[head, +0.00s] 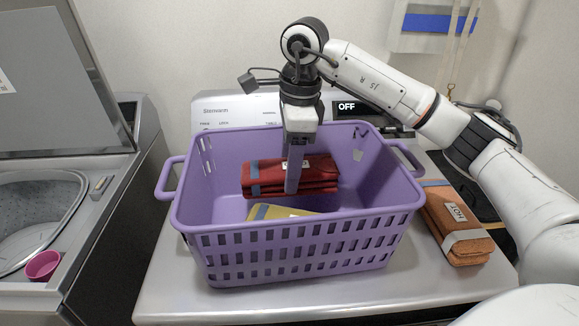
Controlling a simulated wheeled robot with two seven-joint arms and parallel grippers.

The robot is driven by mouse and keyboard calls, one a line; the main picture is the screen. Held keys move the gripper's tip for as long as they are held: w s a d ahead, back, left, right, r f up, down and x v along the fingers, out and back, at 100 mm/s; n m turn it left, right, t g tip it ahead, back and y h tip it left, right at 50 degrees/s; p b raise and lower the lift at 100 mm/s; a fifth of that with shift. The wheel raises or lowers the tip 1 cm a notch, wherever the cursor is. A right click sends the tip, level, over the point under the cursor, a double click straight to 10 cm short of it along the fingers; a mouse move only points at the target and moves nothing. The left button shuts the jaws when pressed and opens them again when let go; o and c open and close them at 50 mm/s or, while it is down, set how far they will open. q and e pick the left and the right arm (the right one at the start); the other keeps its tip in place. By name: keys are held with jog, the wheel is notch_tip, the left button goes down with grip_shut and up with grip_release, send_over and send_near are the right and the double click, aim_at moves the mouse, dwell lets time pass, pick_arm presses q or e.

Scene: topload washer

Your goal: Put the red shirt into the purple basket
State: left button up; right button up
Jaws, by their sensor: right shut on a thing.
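The purple basket (300,226) stands on top of the white machine in the middle of the head view. The red shirt (262,179), folded with a blue stripe and a pale label, is inside the basket's outline, toward the back. My right gripper (292,182) reaches down into the basket and is shut on the red shirt. I cannot tell whether the shirt touches the basket floor. A yellow folded cloth (275,212) lies in the basket in front of the shirt, partly hidden by the front wall. My left gripper is not in view.
An orange-brown folded cloth (455,222) with a "HOT" label lies right of the basket. At left is an open top-load washer (45,205) with a pink cup (43,265) on its edge. A control panel with an "OFF" display (347,106) is behind the basket.

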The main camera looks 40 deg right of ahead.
jog(key=shift+f, duration=0.25)
jog(key=o, duration=1)
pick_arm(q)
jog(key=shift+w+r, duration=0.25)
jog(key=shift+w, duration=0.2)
pick_arm(e)
jog(key=shift+r, duration=0.35)
pick_arm(q)
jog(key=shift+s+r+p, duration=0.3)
jog(key=shift+p, duration=0.15)
pick_arm(e)
notch_tip(320, 180, up, 11)
jog(key=s, duration=0.1)
jog(key=shift+d+r, duration=0.15)
jog(key=shift+d, duration=0.1)
